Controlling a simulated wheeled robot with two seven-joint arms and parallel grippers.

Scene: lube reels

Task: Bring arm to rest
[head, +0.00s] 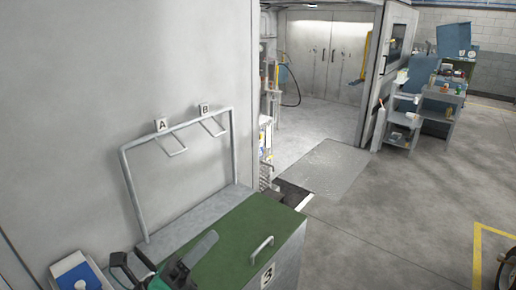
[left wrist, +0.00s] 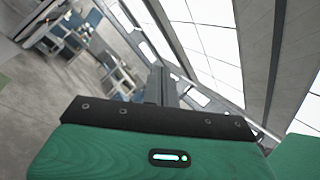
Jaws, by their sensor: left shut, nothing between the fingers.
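My left gripper (head: 212,237) shows at the bottom of the head view, low over the left part of a green-topped cabinet (head: 225,240). Its fingers are shut with nothing between them. In the left wrist view the closed fingers (left wrist: 158,82) stick out beyond the dark plate of my green gripper body. My right gripper is in neither view.
A grey rail frame (head: 178,127) with hooks labelled A and B stands behind the cabinet, both hooks empty. A blue and white box (head: 76,272) is at the lower left. Cluttered workbenches (head: 425,100) stand far right. The floor (head: 385,215) right of the cabinet is clear.

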